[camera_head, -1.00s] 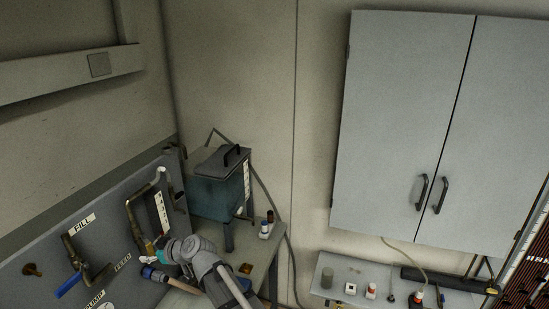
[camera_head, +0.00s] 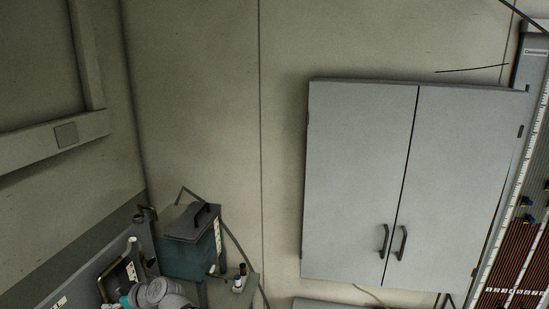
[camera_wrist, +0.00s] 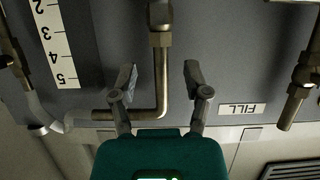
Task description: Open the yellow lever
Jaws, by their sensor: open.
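I cannot make out the yellow lever in either current view; in the head view my arm and the lower picture edge cover its area. In the wrist view my gripper (camera_wrist: 160,73) is open and empty, its two fingers spread apart in front of the grey panel (camera_wrist: 225,60). A bent brass pipe (camera_wrist: 161,88) shows between the fingers in the picture; I cannot tell how far behind them it is. The wrist view is upside down, with the FILL label (camera_wrist: 242,109) right of the fingers.
In the wrist view a numbered scale (camera_wrist: 57,45) is at upper left and another brass pipe (camera_wrist: 293,100) at right. In the head view a teal tank (camera_head: 185,259) stands beside the panel, with small bottles (camera_head: 239,282) near it. A grey wall cabinet (camera_head: 355,180) is shut.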

